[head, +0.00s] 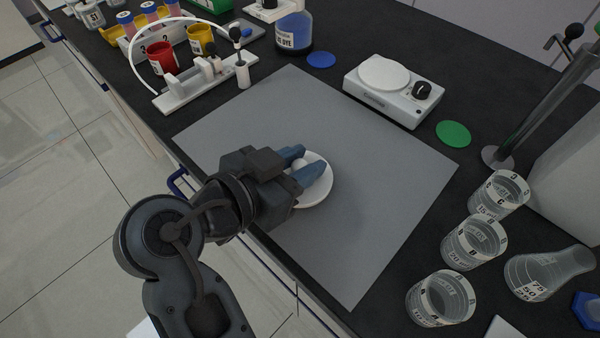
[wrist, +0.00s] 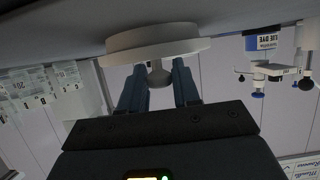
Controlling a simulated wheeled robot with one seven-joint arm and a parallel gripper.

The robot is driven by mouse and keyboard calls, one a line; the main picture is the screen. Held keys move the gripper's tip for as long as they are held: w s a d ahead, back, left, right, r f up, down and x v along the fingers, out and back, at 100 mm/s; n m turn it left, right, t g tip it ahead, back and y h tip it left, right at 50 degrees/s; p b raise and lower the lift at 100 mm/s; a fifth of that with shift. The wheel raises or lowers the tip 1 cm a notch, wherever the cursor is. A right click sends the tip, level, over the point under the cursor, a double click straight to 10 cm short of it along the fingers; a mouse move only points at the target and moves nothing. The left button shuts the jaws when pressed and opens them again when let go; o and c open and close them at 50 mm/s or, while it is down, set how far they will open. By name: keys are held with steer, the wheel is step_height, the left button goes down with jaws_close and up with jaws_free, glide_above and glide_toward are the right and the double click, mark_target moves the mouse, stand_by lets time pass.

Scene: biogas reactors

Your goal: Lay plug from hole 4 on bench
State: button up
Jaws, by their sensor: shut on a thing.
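A white round plug (head: 322,191) with a wide disc is at my gripper's tips, over the grey mat (head: 390,185) on the bench. In the wrist view the plug (wrist: 150,46) shows as a stepped white disc with a small knob between the two blue fingers. My gripper (head: 308,161) is shut on this knob; it also shows in the wrist view (wrist: 159,76). The disc is at or very near the mat surface; I cannot tell if it touches. The fingers hide part of the plug in the head view. No hole numbered 4 can be made out.
Several beakers, one at the front (head: 440,300), and a flask (head: 548,272) stand right. A white stand (head: 200,85) and a blue dye bottle (head: 293,33) are at back left. The mat is otherwise clear.

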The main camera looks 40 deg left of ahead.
jaws_close()
steer(key=shift+r, duration=0.45)
steer(key=r, duration=0.1)
steer(key=d+r, duration=0.1)
steer(key=r, duration=0.1)
steer(key=shift+w+r, duration=0.1)
steer(key=shift+r, duration=0.2)
steer(key=w+d+r, duration=0.1)
steer(key=d+r, duration=0.5)
steer(key=d, duration=0.4)
steer(key=shift+d+r, duration=0.25)
